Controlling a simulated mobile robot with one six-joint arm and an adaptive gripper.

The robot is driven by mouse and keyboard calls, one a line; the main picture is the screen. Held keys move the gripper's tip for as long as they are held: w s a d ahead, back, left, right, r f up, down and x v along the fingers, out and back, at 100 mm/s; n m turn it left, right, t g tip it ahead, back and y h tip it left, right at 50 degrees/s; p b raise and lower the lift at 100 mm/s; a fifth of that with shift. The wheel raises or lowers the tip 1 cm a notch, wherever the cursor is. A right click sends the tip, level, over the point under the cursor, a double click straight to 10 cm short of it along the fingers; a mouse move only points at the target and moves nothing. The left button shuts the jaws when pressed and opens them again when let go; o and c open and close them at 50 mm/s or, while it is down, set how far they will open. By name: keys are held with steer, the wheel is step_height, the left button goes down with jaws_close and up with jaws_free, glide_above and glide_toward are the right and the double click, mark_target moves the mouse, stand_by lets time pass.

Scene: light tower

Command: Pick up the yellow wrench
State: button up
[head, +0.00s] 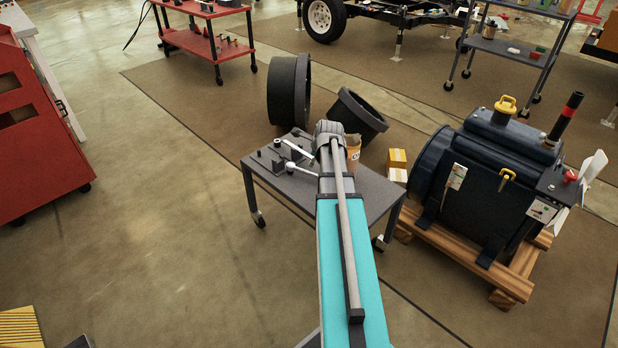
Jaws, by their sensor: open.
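I cannot make out a clear yellow wrench in the head view. A small yellow piece (507,178) shows on the dark machine's front; I cannot tell whether it is a handle or a wrench. Silver wrench-like tools (299,168) lie on the grey cart (370,195) among small dark parts. My arm reaches across the cart, and its far end is over the back edge. My arm also covers the middle of the cart top.
The dark machine (480,180) stands on a wooden pallet (465,263) at right. Two black rings (289,90) and small yellow boxes (397,158) are behind the cart. A red cabinet (40,150) is at left. The floor between cabinet and cart is clear.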

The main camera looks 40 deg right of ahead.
stand_by(0.3)
steer(key=b, duration=0.7)
glide_toward(307, 172)
steer(key=x, duration=0.5)
steer(key=shift+w+d+r, duration=0.1)
steer(key=shift+w+d, duration=0.05)
steer(key=shift+d, duration=0.1)
steer(key=shift+b, duration=0.3)
steer(key=b+x, duration=0.3)
steer(key=shift+a+f, duration=0.15)
steer(key=shift+f, duration=0.1)
steer(key=shift+b+x, duration=0.75)
steer(key=shift+x, duration=0.15)
jaws_close()
